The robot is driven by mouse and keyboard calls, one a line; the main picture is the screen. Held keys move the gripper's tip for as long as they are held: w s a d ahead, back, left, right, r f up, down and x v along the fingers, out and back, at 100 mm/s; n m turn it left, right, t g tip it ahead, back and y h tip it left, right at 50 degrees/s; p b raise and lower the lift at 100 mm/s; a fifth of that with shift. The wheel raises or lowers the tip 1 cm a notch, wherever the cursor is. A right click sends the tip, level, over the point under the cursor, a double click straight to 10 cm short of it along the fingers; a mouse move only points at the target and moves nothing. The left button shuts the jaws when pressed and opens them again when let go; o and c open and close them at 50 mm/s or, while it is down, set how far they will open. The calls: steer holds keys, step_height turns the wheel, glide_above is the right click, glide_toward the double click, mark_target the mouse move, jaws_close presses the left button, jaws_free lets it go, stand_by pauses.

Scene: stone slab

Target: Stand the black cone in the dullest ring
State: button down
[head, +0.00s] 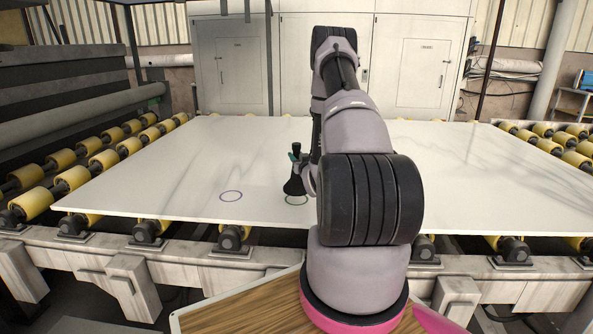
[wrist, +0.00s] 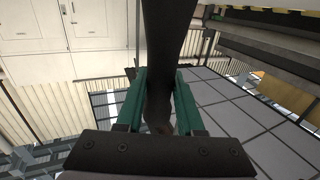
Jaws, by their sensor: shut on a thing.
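The black cone (head: 294,184) is upright over the white slab (head: 140,175), wide end down. My gripper (head: 297,158) is shut on its narrow upper part. In the wrist view the green fingers of my gripper (wrist: 162,98) press on both sides of the dark cone (wrist: 170,35). A dull grey-green ring (head: 297,202) shows at the cone's base, partly hidden by it. I cannot tell whether the base touches the slab. A blue-purple ring (head: 231,196) lies bare to the left.
Yellow rollers (head: 72,179) line the left side, with more rollers (head: 549,146) at the right. White cabinets (head: 235,65) stand behind the slab. The slab is clear around the left ring and toward its far left part.

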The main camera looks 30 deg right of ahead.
glide_above(295, 185)
steer(key=w+d, duration=0.2)
steer(key=shift+w+f, duration=0.1)
steer(key=shift+f, duration=2.1)
steer(key=c, duration=0.5)
jaws_free()
